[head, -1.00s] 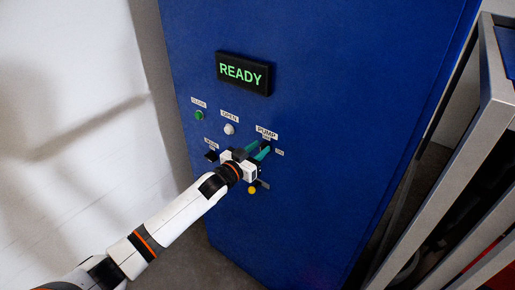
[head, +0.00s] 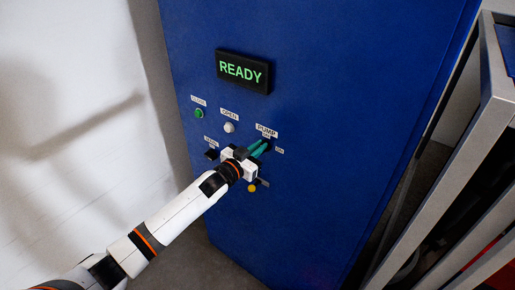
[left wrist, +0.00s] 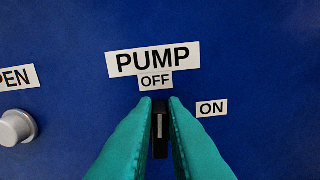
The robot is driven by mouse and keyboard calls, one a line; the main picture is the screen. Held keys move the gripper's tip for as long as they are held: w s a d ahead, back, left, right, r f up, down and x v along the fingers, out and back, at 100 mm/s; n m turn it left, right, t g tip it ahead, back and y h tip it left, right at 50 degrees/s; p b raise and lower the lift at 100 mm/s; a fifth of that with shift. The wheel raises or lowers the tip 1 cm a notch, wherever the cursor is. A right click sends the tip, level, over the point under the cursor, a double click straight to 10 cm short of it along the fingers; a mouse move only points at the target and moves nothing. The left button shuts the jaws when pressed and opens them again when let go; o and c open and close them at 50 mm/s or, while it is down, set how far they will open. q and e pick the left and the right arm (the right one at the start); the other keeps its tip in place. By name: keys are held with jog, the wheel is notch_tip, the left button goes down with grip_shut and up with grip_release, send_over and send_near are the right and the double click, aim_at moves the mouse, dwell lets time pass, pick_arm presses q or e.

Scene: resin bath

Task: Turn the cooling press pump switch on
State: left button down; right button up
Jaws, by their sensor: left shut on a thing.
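The pump switch (left wrist: 160,128) is a black knob on the blue cabinet front, seen in the left wrist view under the PUMP label (left wrist: 153,59). Its handle stands upright, in line with the OFF label (left wrist: 155,82). The ON label (left wrist: 212,108) is to its upper right. My left gripper (head: 259,149) has teal fingers, which also show in the left wrist view (left wrist: 160,112). They are shut on the switch handle, one on each side. In the head view the fingers partly hide the knob. My right gripper is not in view.
The blue cabinet (head: 320,160) carries a display (head: 243,72) reading READY. A green button (head: 199,114), a white button (head: 229,128), a black switch (head: 211,154) and a yellow button (head: 252,188) are around my gripper. A grey metal frame (head: 440,150) stands at the right.

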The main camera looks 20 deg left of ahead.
pick_arm(q)
jog(key=m, duration=0.4)
jog(key=d+f+m+b, duration=0.1)
jog(key=m, duration=0.4)
jog(key=m+b, duration=0.1)
jog(key=m, duration=0.3)
jog(key=shift+s+d+f, duration=0.2)
jog(key=shift+s+f, duration=0.05)
jog(key=shift+f+m+b, duration=0.2)
jog(key=shift+m+b, duration=0.2)
jog(key=shift+m, duration=1.4)
jog(key=c, duration=1.5)
grip_release()
jog(key=shift+s, duration=0.1)
